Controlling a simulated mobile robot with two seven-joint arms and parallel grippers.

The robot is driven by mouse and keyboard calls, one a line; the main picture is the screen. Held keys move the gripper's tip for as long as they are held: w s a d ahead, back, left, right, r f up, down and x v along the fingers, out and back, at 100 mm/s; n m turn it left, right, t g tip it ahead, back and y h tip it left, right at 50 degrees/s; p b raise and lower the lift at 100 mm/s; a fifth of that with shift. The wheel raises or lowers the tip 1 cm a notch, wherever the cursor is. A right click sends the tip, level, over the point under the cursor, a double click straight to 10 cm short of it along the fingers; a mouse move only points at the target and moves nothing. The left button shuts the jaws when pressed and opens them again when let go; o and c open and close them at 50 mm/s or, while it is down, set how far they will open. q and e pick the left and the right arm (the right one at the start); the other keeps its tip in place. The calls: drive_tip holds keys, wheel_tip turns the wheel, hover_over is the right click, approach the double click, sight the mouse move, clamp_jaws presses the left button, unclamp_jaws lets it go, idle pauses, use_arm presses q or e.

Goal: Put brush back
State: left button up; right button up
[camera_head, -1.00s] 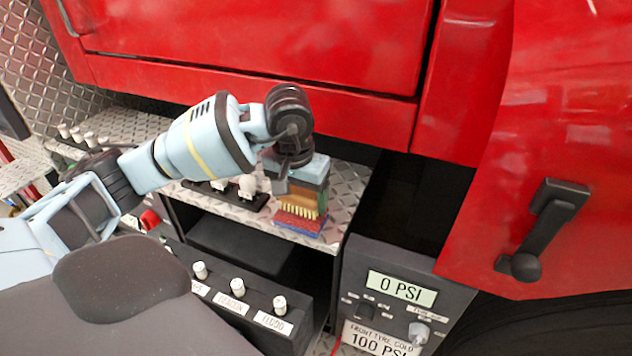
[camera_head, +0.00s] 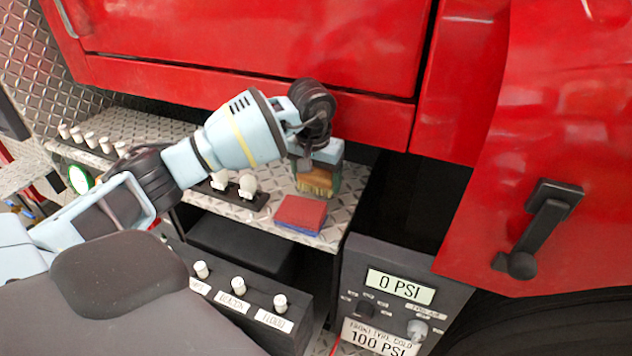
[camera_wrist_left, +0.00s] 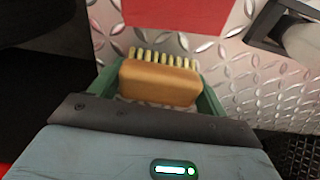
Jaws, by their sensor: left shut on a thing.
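The brush (camera_head: 318,182) has an orange-brown wooden back and pale yellow bristles. It also shows in the left wrist view (camera_wrist_left: 160,82), between the green fingers, with its bristles toward the far side. My left gripper (camera_head: 320,172) is shut on it, over the diamond-plate shelf (camera_head: 345,190). I cannot tell whether the brush touches the shelf. A red block with a blue base (camera_head: 301,213) lies in front of the brush, apart from it, with its red top clear. It shows as a red patch (camera_wrist_left: 180,14) in the wrist view. My right gripper is not in view.
White knobs on a black strip (camera_head: 246,190) stand left of the block. The red truck body (camera_head: 250,45) rises close behind the shelf. A pressure panel (camera_head: 390,300) reading 0 PSI is at the lower right. The shelf's right end borders a dark gap (camera_head: 415,210).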

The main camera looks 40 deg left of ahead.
sight(314, 175)
use_arm(q)
drive_tip(key=shift+f, duration=0.85)
drive_tip(key=shift+f, duration=0.2)
drive_tip(key=o, duration=1)
drive_tip(key=shift+c, duration=0.2)
drive_tip(key=r, duration=0.4)
drive_tip(key=s+r, duration=0.1)
drive_tip(key=r, duration=0.7)
drive_tip(key=shift+s+d+r, duration=0.15)
drive_tip(key=shift+s, duration=0.05)
